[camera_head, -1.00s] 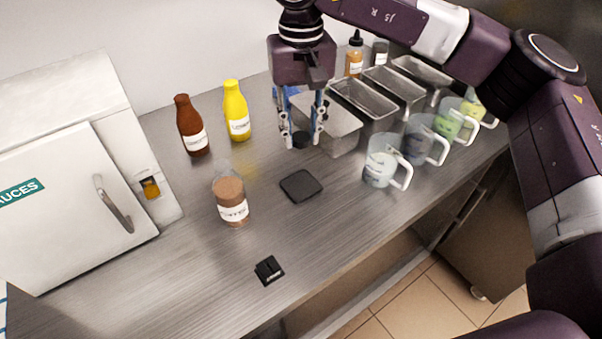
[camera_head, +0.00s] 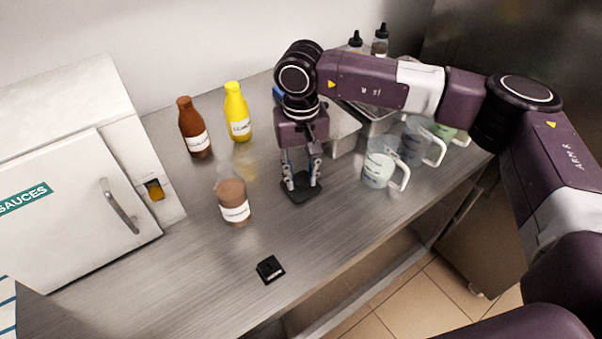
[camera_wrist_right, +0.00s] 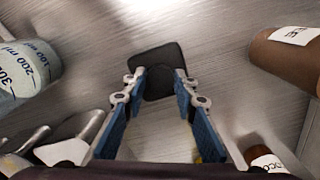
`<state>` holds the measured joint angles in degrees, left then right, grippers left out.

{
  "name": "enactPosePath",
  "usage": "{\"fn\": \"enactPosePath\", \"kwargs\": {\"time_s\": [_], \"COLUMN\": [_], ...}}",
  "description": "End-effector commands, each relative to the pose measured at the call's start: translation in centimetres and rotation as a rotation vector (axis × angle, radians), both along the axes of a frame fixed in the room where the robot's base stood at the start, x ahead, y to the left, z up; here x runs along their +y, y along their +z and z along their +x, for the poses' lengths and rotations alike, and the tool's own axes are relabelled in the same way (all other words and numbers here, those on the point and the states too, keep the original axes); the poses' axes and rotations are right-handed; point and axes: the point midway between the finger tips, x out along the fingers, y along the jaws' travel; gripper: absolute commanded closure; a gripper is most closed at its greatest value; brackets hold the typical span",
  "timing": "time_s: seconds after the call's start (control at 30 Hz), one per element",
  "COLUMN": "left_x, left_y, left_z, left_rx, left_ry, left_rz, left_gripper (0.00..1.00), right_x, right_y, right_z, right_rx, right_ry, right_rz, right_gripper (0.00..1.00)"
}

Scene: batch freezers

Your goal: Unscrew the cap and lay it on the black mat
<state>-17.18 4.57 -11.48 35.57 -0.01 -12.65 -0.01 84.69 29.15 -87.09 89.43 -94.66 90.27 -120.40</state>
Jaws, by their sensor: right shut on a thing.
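The black mat (camera_head: 300,197) lies flat on the steel counter, and it also shows in the wrist view (camera_wrist_right: 158,56). My right gripper (camera_head: 301,183) points down just above the mat. In the wrist view its fingers (camera_wrist_right: 159,84) are shut on a dark round cap (camera_wrist_right: 158,82), which overlaps the mat in the picture. I cannot tell whether the cap touches the mat. A clear bottle with brown contents and a white label (camera_head: 233,204) stands upright left of the mat, with no black cap visible on it. My left gripper is not in view.
Brown (camera_head: 194,128) and yellow (camera_head: 237,113) bottles stand behind. Clear measuring jugs (camera_head: 378,165) and metal pans (camera_head: 343,129) stand to the right. A white cabinet (camera_head: 75,175) is at left. A small black object (camera_head: 270,269) lies near the front edge.

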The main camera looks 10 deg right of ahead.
Motion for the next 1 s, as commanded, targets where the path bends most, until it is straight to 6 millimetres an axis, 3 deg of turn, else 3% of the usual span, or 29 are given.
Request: {"fn": "enactPosePath", "kwargs": {"time_s": [0.17, 0.2, 0.33, 0.77, 1.0], "left_x": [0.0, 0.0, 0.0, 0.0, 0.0], "left_y": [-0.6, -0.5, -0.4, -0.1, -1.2], "left_z": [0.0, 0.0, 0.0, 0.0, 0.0], "left_rx": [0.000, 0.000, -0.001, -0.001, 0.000], "left_ry": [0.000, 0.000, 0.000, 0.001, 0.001], "left_rz": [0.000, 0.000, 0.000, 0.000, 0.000], "left_gripper": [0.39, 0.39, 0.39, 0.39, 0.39], "right_x": [0.0, 0.0, 0.0, 0.0, 0.1], "right_y": [-0.5, -0.3, -0.3, 0.5, 5.3], "right_z": [0.0, 0.0, 0.0, 0.1, 0.1], "right_rx": [0.000, 0.000, 0.000, -0.002, -0.004], "right_ry": [0.000, 0.000, 0.000, 0.000, 0.000], "right_rz": [0.000, 0.000, 0.000, 0.001, 0.001], "right_gripper": [1.00, 0.72, 0.57, 0.56, 0.56]}}
